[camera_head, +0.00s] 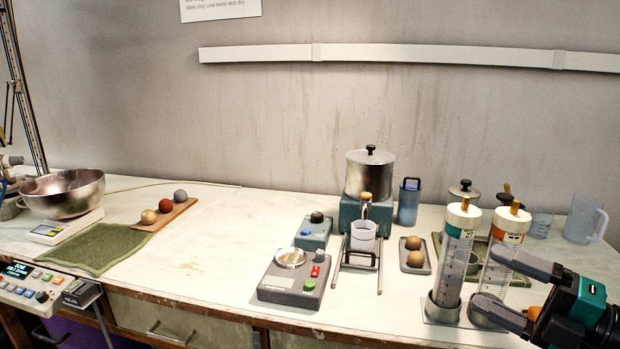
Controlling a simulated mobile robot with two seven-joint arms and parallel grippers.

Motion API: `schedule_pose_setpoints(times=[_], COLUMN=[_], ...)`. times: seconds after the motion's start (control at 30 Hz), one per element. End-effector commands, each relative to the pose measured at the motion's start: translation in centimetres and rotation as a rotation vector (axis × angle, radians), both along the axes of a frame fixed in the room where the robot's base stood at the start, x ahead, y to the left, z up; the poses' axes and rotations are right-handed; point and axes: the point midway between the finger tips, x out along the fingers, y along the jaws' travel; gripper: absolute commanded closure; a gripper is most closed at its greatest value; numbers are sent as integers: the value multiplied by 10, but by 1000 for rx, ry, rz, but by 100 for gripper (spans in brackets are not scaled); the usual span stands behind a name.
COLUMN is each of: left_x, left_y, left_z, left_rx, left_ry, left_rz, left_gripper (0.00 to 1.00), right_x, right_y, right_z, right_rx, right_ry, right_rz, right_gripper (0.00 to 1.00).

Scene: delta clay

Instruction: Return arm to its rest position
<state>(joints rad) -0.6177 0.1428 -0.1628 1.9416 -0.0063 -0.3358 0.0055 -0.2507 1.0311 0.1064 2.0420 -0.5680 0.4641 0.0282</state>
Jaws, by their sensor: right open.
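My right gripper (490,279) is at the lower right, its arm coming in from the right edge. Its two grey fingers are spread apart and point left. They overlap the lower part of the right graduated cylinder (502,262) in the picture; I cannot tell whether they touch it. I see nothing clearly held between them. A small orange ball (534,312) shows beside the fingers, partly hidden. My left gripper is not in view.
A left graduated cylinder (455,262) stands close by. A clear jug (583,220) is behind the gripper. The table's left centre (225,245) is clear.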

Motion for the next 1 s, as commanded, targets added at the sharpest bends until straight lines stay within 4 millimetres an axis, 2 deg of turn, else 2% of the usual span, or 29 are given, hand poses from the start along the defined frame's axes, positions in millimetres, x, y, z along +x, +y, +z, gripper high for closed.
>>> schedule_pose_setpoints(times=[0.03, 0.13, 0.27, 0.4, 0.5, 0.6, 0.7, 0.8, 1.0], left_x=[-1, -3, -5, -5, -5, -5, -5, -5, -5], left_y=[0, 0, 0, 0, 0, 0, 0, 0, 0], left_z=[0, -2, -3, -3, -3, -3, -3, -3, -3], left_rx=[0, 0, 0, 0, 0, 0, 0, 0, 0], left_ry=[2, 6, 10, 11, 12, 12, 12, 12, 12], left_rz=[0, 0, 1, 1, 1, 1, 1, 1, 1], left_gripper=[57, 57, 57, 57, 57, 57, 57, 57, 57], right_x=[1, 1, -14, -49, -80, -105, -122, -128, -128], right_y=[-4, -11, -10, 12, 38, 63, 81, 88, 88], right_z=[-25, -74, -150, -234, -282, -312, -327, -333, -333], right_rx=[129, 348, 608, 850, 980, 1067, 1116, 1136, 1136], right_ry=[79, 241, 482, 775, 969, 1119, 1211, 1250, 1250], right_rz=[-77, -234, -439, -644, -759, -835, -876, -893, -893], right_gripper=[15, 15, 15, 15, 15, 15, 15, 15, 15])
